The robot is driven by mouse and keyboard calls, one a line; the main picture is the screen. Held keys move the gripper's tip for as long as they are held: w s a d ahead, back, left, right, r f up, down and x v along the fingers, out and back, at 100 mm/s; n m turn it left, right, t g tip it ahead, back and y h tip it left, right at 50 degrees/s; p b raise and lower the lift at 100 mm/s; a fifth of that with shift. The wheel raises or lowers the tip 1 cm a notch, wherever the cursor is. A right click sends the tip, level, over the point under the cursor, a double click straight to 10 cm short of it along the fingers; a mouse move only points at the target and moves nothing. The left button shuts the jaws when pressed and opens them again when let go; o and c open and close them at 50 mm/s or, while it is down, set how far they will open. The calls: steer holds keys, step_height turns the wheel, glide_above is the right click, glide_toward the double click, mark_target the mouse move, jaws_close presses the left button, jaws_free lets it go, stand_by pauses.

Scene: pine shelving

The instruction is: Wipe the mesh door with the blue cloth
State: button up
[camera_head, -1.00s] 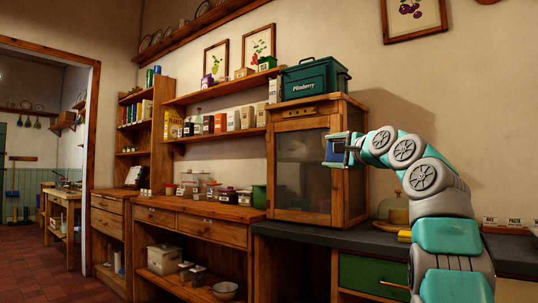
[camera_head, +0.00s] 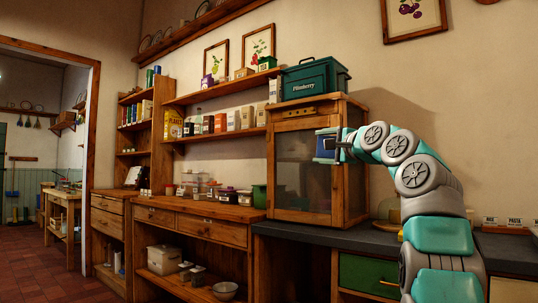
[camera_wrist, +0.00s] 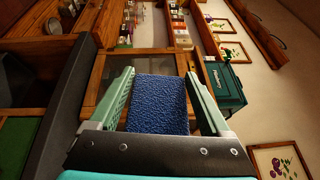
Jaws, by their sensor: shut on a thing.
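The mesh door (camera_head: 302,170) is the wood-framed front of a cabinet standing on the dark counter, and it looks closed. My gripper (camera_head: 334,146) is at the upper right part of the door, by its right frame. It is shut on the blue cloth (camera_head: 325,144), which shows as a small blue patch in front of the door. In the wrist view the blue cloth (camera_wrist: 157,104) fills the space between my two green fingers, with the door (camera_wrist: 133,70) behind it. I cannot tell whether the cloth touches the mesh.
A green box (camera_head: 316,77) stands on the cabinet top. Shelves of boxes and jars (camera_head: 225,122) are on the wall to the left. Several containers (camera_head: 215,190) stand on the wooden counter left of the cabinet.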

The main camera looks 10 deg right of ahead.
steer(key=shift+s+a+r, duration=0.1)
steer(key=shift+a+r, duration=0.15)
steer(key=shift+a, duration=0.35)
steer(key=shift+a+n, duration=0.3)
steer(key=shift+s+a+r+n+y, duration=0.15)
steer(key=shift+a+r+y, duration=0.1)
steer(key=shift+a, duration=0.25)
steer(key=shift+s+a+r+n+y, duration=0.15)
steer(key=shift+a+y, duration=0.1)
steer(key=shift+a, duration=0.2)
steer(key=shift+w+a, duration=0.1)
